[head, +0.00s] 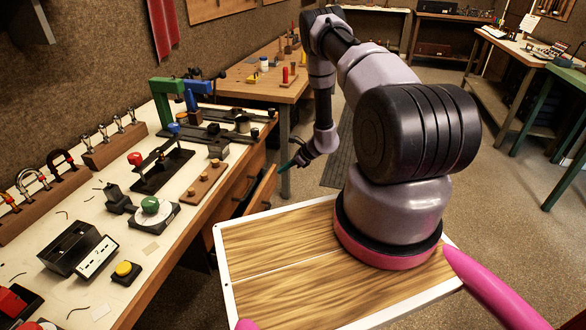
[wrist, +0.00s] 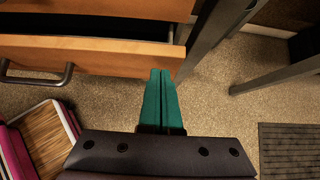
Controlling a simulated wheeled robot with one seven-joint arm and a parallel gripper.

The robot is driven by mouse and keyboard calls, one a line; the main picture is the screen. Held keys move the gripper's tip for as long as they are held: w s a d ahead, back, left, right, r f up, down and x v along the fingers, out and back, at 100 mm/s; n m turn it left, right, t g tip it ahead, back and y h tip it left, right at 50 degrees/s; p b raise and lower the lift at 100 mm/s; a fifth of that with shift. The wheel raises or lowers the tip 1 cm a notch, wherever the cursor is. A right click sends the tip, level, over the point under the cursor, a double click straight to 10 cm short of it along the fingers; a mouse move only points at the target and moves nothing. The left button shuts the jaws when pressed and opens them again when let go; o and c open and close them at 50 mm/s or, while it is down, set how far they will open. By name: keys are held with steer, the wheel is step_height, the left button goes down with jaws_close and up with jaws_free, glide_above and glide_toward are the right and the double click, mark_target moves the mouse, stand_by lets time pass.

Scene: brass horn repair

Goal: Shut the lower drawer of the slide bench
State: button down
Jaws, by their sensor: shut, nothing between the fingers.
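The slide bench (head: 150,250) runs along the left in the head view. One wooden drawer, seemingly the lower one, stands pulled out of its right side; its front panel (head: 263,191) and dark inside show. In the wrist view the drawer front (wrist: 110,60) spans the upper left, with a dark gap behind it and a grey bar handle (wrist: 42,77). My gripper (wrist: 161,74) is shut and empty, its green fingers side by side. The tips overlap the right part of the panel's lower edge in the picture; I cannot tell whether they touch. My gripper (head: 288,165) is beyond the drawer in the head view.
Grey bench legs (wrist: 215,40) stand just right of the fingers in the wrist view. A dark floor mat (wrist: 290,150) lies at right. A second wooden bench (head: 270,80) stands behind. Clamps and tools crowd the slide bench top.

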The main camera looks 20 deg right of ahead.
steer(key=shift+w+a, duration=0.3)
steer(key=shift+a, duration=0.1)
steer(key=shift+w+a+r, duration=0.1)
steer(key=shift+w+a, duration=0.75)
steer(key=shift+a, duration=0.3)
steer(key=shift+w+a, duration=0.8)
steer(key=shift+a, duration=0.4)
